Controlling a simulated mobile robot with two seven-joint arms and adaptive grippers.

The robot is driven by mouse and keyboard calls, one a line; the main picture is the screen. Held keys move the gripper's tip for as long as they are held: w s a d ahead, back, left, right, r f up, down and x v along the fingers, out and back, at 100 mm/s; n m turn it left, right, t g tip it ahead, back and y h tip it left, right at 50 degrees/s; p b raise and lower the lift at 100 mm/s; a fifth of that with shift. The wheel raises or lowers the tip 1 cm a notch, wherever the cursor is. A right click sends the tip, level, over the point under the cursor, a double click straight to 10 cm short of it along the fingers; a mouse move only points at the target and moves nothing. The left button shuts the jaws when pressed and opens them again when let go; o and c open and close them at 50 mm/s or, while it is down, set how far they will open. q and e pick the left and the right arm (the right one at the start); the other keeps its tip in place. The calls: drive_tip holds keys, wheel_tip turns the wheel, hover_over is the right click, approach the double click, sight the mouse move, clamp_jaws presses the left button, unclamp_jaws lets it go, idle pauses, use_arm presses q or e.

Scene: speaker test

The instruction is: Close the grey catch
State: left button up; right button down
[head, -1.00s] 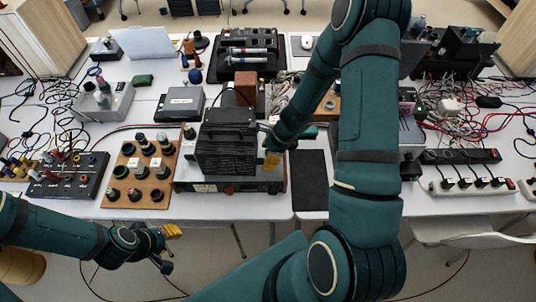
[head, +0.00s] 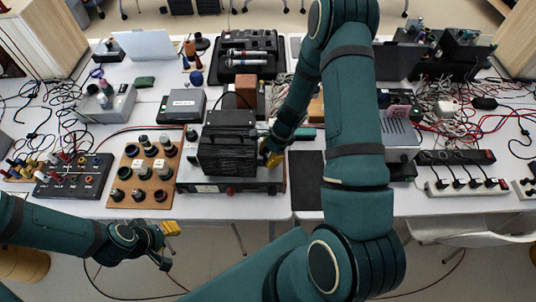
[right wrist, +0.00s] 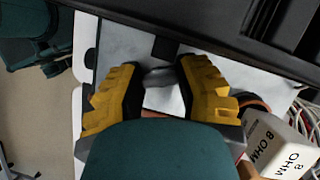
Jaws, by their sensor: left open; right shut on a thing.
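A black ribbed box (head: 228,148) sits on a flat grey instrument (head: 232,187) near the table's front edge. My right gripper (head: 268,156) is at the right side of the black box. In the right wrist view, its yellow fingers (right wrist: 158,88) stand on either side of a small grey rounded piece (right wrist: 160,77), which looks like the grey catch, beside a black edge (right wrist: 250,45). The gripper is shut on this piece; the exact contact is partly hidden by my wrist. My left gripper (head: 166,245) is open and empty in front of the table, at lower left.
A wooden board with knobs (head: 143,175) lies left of the instrument. A dark flat pad (head: 307,178) lies to its right. A white block marked 8 OHM (right wrist: 280,145) and cables are near the right gripper. Power strips (head: 465,185) lie at the right.

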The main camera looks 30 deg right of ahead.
drive_tip(key=c, duration=0.6)
unclamp_jaws()
drive_tip(key=v, duration=1.2)
